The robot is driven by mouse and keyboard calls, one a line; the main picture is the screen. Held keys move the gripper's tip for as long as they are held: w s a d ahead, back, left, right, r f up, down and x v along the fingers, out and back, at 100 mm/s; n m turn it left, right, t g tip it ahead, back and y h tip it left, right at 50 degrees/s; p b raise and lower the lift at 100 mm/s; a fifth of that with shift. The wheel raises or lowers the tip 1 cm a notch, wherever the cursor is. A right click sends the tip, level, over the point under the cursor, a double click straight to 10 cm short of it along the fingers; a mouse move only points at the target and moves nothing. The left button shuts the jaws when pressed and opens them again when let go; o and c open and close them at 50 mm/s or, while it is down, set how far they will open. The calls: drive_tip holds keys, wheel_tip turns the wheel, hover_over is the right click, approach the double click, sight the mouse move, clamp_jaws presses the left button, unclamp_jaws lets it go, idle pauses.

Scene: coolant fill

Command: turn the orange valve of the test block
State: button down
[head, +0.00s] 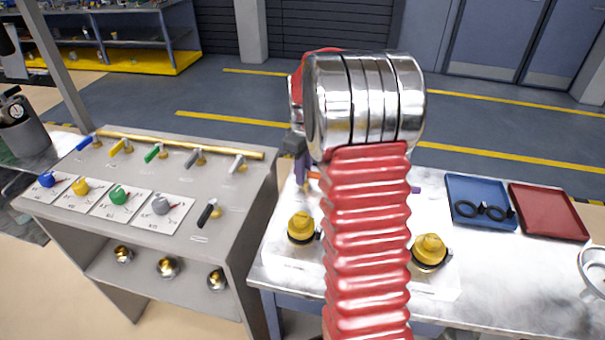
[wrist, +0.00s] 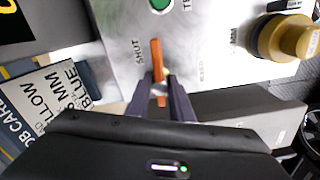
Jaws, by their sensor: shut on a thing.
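The orange valve (wrist: 156,58) shows in the wrist view as a narrow lever on the pale face of the test block (wrist: 205,45). The lever runs up and down in the picture, with the word SHUT to its left and a smaller, unclear word to its right. My gripper (wrist: 162,88) is shut on the lower part of the lever, with a dark purple finger on each side. In the head view my red arm hides most of the block and valve; only a bit of orange (head: 313,175) shows beside the arm.
Yellow caps (head: 301,227) (head: 429,250) flank my arm on the bench; one also shows near the valve in the wrist view (wrist: 285,37). A grey panel (head: 180,175) with coloured valves stands left. A blue tray (head: 480,222) with black rings and a red tray (head: 548,213) lie right.

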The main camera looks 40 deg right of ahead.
drive_tip(key=shift+w+n, duration=0.2)
drive_tip(key=shift+n, duration=0.3)
drive_tip(key=c, duration=1.6)
unclamp_jaws()
drive_tip(key=shift+s, duration=0.1)
drive_tip(key=shift+r, duration=0.1)
wheel_tip(320, 180, up, 14)
drive_tip(key=shift+f, duration=0.25)
drive_tip(key=shift+m, duration=0.3)
